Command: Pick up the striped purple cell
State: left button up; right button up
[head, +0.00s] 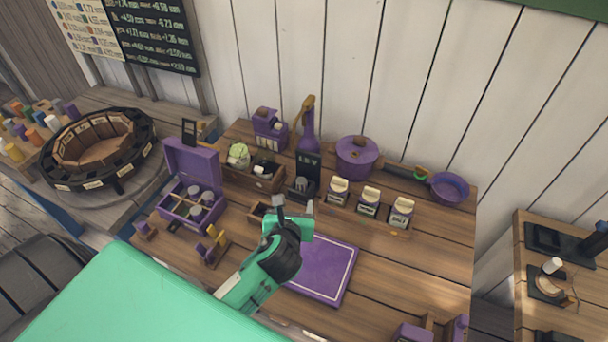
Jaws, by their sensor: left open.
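My left gripper (295,207) is open over the middle of the wooden table, its fingers pointing toward the back. It is empty as far as I can see. An open purple case (180,161) stands to its left, with several small purple cylinders with pale tops (207,197) inside. More small cylinders (301,184) sit in a dark holder just beyond my fingertips, below a black sign. I cannot make out stripes on any of these, so I cannot tell which is the striped purple cell. My right gripper is not in view.
A purple mat (325,272) lies partly under my left arm. Three labelled pale-topped containers (369,201) stand right of the gripper. A purple pot (357,157), a bottle (308,133) and a bowl (449,188) line the back.

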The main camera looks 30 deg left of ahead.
aim_at(301, 183)
pick_arm(q)
jog(key=p+x, duration=0.1)
jog(key=x, duration=0.6)
jog(key=shift+w+a, duration=0.1)
jog(key=shift+w, duration=0.1)
jog(key=shift+w+a+f+p, duration=0.1)
jog(key=shift+w+f+p, duration=0.05)
jog(key=shift+w+p, duration=0.15)
jog(key=shift+w+a, duration=0.1)
jog(key=shift+w, duration=0.05)
jog(key=p+x, duration=0.1)
jog(key=x, duration=0.2)
jog(key=shift+a+f+p, duration=0.15)
jog(key=shift+f+p, duration=0.05)
jog(key=shift+p, duration=0.15)
jog(key=shift+w+a+f, duration=0.15)
jog(key=shift+w+f, duration=0.15)
jog(key=shift+w, duration=0.2)
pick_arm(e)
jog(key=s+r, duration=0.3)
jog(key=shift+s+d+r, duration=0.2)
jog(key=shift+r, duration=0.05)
